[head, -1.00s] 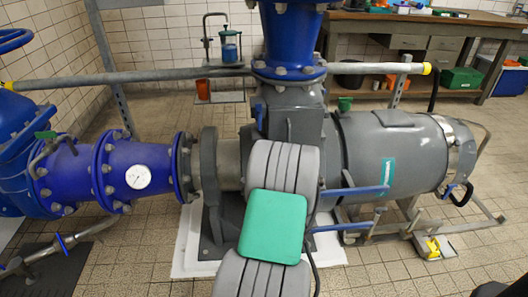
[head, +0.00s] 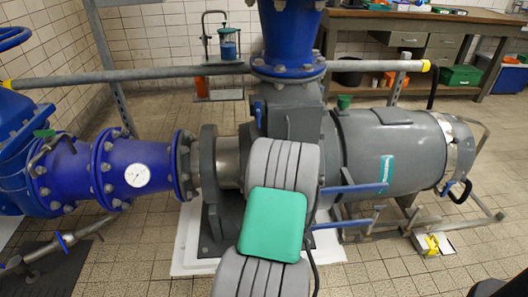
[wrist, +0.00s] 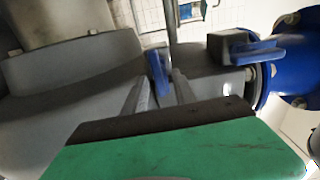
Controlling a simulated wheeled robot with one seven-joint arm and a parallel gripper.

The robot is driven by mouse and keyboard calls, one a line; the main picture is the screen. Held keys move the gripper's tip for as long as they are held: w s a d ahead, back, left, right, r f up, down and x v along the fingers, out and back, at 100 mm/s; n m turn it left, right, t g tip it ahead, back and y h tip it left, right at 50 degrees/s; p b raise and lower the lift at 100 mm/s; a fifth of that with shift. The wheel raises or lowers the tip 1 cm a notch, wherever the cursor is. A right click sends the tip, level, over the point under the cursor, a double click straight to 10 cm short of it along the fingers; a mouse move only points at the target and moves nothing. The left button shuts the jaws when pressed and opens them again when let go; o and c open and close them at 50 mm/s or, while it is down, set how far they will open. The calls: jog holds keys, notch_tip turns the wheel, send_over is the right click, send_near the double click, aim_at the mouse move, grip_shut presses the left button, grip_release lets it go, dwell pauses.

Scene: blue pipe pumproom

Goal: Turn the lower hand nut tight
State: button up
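The lower hand nut (wrist: 159,72), a blue wing-shaped piece, shows in the wrist view just beyond my fingertips. It lines up with the gap between them; I cannot tell whether either finger touches it. My gripper (wrist: 160,80) is open, with two slim grey fingers apart. A second blue hand nut (wrist: 255,50) is to the right in the wrist view, nearer the blue pipe flange. In the head view one blue hand nut (head: 258,110) shows on the grey pump housing above my arm. My arm hides the gripper and the lower nut there.
The grey motor (head: 385,150) lies to the right of my arm, with blue-gripped levers (head: 355,188) close beside it. The blue pipe with a gauge (head: 137,176) is on the left. A long rail (head: 130,76) runs behind. Open tiled floor lies at the front.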

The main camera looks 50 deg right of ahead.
jog(key=b+v, duration=0.1)
jog(key=v, duration=0.6)
jog(key=shift+s, duration=0.2)
jog(key=shift+a, duration=0.1)
